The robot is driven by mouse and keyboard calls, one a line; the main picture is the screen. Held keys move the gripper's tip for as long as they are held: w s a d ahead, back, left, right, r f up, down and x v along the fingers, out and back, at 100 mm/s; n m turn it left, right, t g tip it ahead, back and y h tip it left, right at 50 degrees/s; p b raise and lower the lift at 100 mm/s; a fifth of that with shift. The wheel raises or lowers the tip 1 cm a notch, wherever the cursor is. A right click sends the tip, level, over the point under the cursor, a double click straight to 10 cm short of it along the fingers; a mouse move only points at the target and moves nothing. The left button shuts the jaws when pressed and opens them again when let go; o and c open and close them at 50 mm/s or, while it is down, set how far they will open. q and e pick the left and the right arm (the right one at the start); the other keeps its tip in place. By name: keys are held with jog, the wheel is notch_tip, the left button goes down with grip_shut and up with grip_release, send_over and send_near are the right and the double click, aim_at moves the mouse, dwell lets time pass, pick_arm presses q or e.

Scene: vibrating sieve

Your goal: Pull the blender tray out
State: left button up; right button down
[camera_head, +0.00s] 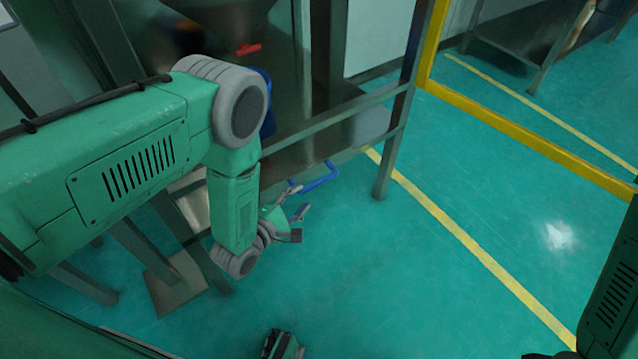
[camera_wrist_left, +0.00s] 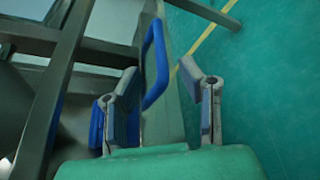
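A blue U-shaped handle (camera_head: 320,178) (camera_wrist_left: 149,50) sticks out low on the metal machine; in the wrist view it joins a grey metal panel (camera_wrist_left: 165,118), seemingly the tray's front. Most of the tray is hidden inside the frame. My left gripper (camera_head: 300,213) is open, just below the handle in the head view. In the left wrist view my left gripper (camera_wrist_left: 160,72) has its fingers spread, with the handle showing between them, nearer the left finger. I cannot tell whether they touch. My right arm (camera_head: 610,305) shows at the right edge; its gripper is not clearly visible.
The machine's metal frame has a leg (camera_head: 392,155) and crossbars close to my left arm. A red handle (camera_head: 249,49) sits higher on the machine. A yellow barrier (camera_head: 530,135) stands at the right. The green floor right of my left gripper is clear.

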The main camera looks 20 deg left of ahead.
aim_at(320, 181)
pick_arm(q)
jog(key=b+x, duration=0.1)
jog(key=x, duration=0.3)
jog(key=b+x, duration=0.2)
jog(key=x, duration=0.3)
jog(key=shift+s+d, duration=0.15)
jog(key=shift+d, duration=0.05)
jog(key=shift+w, duration=0.2)
grip_shut()
